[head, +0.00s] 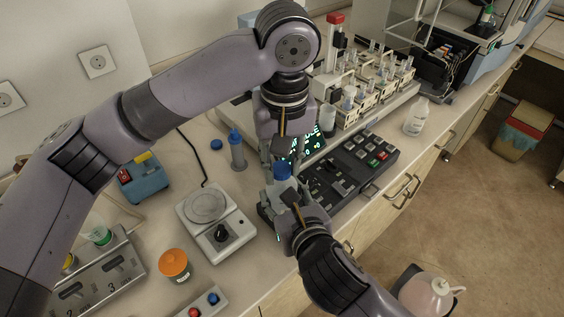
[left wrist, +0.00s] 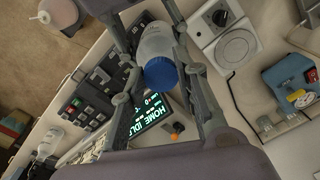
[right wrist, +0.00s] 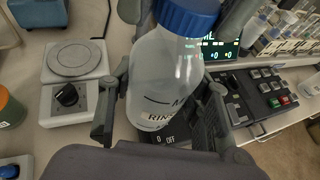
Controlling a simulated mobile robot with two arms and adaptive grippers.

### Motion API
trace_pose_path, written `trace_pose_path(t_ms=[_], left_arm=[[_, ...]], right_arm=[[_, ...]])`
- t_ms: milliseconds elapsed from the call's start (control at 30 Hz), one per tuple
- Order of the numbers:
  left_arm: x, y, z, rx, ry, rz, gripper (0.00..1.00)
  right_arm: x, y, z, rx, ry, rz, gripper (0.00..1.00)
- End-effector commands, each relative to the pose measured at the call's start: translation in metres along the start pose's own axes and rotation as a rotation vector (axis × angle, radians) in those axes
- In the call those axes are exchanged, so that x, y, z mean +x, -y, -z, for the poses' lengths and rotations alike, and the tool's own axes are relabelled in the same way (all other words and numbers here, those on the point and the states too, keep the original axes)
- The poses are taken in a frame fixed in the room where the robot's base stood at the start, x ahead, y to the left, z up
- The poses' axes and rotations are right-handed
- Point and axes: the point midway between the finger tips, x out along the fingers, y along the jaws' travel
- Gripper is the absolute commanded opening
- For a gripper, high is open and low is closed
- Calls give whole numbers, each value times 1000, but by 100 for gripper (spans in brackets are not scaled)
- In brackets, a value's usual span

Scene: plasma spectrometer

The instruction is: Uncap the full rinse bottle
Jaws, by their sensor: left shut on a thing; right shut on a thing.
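The rinse bottle (right wrist: 165,80) is translucent, with part of a "RIN" label showing in the right wrist view. It stands upright off the bench in my grippers. Its blue cap (head: 283,170) sits on its neck, and also shows in the left wrist view (left wrist: 161,74). My right gripper (right wrist: 160,112) is shut on the bottle's body, one finger on each side. My left gripper (left wrist: 165,85) points down from above and is shut on the blue cap. In the head view the grippers hide most of the bottle.
Behind are a blue-tipped bottle (head: 237,150), a loose blue cap (head: 216,144) and sample racks (head: 365,85). An orange-capped jar (head: 174,264) and a clear bottle (head: 416,117) stand further off.

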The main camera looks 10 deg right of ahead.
Motion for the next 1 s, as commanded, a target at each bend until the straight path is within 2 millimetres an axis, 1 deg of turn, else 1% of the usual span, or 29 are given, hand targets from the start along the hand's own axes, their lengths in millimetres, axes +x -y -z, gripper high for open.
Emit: trace_pose_path(t_ms=[400,767,867,1000], left_arm=[[-16,0,0,0,-2,0,0],[-17,0,0,1,-1,0,0],[-24,0,1,1,-2,-1,0],[-43,0,1,0,-4,-1,0]], right_arm=[[0,0,0,0,-1,2,0],[0,0,0,0,0,1,0],[0,0,0,0,0,1,0],[0,0,0,0,0,1,0]])
